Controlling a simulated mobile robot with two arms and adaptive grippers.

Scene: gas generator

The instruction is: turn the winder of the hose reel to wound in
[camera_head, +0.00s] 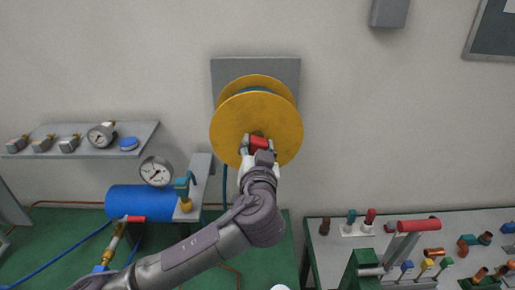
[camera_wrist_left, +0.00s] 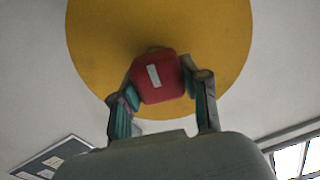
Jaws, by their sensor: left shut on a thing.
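The hose reel (camera_head: 240,118) is a yellow double disc on a grey wall plate (camera_head: 284,68), with blue hose between the discs. Its front disc (camera_wrist_left: 100,50) fills the top of the left wrist view. The winder's red handle (camera_head: 259,143) sits in front of the disc, a little below its middle in the head view. My left gripper (camera_head: 257,150) is shut on this handle. In the left wrist view the gripper's fingers (camera_wrist_left: 160,88) press on both sides of the red handle (camera_wrist_left: 155,78), which bears a pale mark. The winder's arm is mostly hidden. My right gripper is not in view.
A shelf (camera_head: 80,150) with gauges is on the wall at left. Below it, a blue cylinder (camera_head: 140,202) and a gauge (camera_head: 156,171) stand on a green bench (camera_head: 60,235). A bench with several fittings and a red-handled lever (camera_head: 418,225) is at right. The wall around the reel is clear.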

